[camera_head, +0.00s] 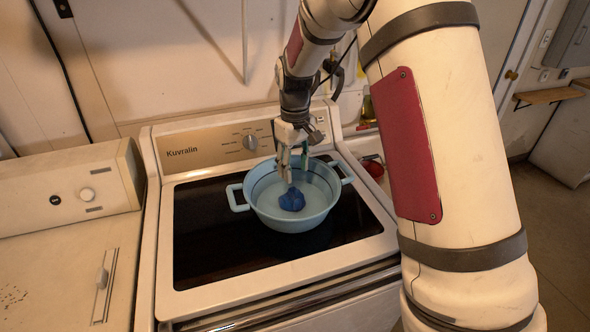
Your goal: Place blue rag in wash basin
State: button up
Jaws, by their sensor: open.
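The blue rag (292,200) is a small crumpled bundle lying inside the wash basin. The light blue wash basin (262,214) is round with two side handles and stands on the dark top of the white appliance. My gripper (293,178) points down over the basin, its fingers apart and their tips just above or beside the rag. From this angle I cannot tell whether the tips touch the rag.
The white appliance (162,250) has a back panel with a knob. Another white machine (60,260) stands to the left. A red object (373,168) sits to the right, partly behind my arm. The dark top left of the basin is clear.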

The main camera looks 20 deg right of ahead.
jog(key=shift+r, duration=2.85)
jog(key=s+r+m+t, duration=0.2)
jog(key=s+r+t, duration=0.1)
jog(key=s+r, duration=1.05)
jog(key=s+a+m+t, duration=0.1)
jog(key=s+m+t, duration=0.1)
jog(key=s, duration=1.4)
jog(key=shift+s+t, duration=0.3)
jog(key=shift+s, duration=0.1)
